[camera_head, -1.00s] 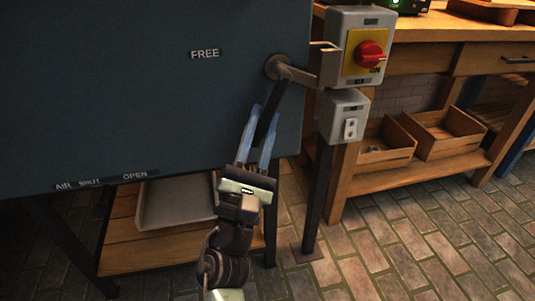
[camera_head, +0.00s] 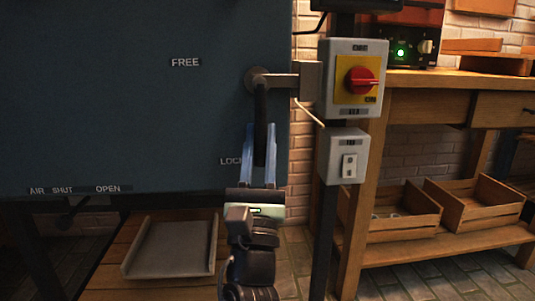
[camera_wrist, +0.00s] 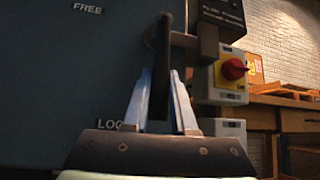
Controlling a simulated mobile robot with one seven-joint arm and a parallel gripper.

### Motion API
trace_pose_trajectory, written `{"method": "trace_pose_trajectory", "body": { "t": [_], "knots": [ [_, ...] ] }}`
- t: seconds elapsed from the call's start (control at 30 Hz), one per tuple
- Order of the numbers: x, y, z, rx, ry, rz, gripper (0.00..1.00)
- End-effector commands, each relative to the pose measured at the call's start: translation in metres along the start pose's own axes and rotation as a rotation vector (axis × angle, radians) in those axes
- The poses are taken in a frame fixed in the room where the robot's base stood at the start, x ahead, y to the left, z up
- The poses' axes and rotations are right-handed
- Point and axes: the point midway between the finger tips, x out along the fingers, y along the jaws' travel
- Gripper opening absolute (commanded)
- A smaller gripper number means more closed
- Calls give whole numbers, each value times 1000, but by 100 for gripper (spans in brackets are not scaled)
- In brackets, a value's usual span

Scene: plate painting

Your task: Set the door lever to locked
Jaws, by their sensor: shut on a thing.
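The door lever is a dark handle (camera_head: 261,110) on a round pivot at the right edge of the blue-grey door (camera_head: 120,110). It hangs almost straight down from the pivot. My gripper (camera_head: 260,130) comes from below, its two blue fingers shut on the lower part of the handle, one on each side. In the wrist view the handle (camera_wrist: 163,60) stands upright between the fingers (camera_wrist: 160,90). A FREE label (camera_head: 185,62) is up and left of the pivot. A LOCK label (camera_head: 230,161) sits beside the handle's lower end, partly hidden by my gripper.
A grey switch box (camera_head: 326,85) with a red knob (camera_head: 361,80) stands close right of the lever, a smaller box (camera_head: 344,156) under it. A wooden bench (camera_head: 450,92) with crates is further right. AIR, SHUT and OPEN labels line the door's bottom edge.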

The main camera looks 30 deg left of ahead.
Motion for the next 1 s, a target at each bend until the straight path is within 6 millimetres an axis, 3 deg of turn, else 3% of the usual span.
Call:
{"method": "trace_pose_trajectory", "body": {
  "t": [0.43, 0.47, 0.6, 1.0],
  "knots": [
    [1, -1, -1, -15, 0, 2, 0],
    [1, -2, -1, -14, 0, 2, 30],
    [1, -1, 0, -13, 0, 2, 55],
    [-7, -2, -1, -12, 0, 1, 55]
  ]
}}
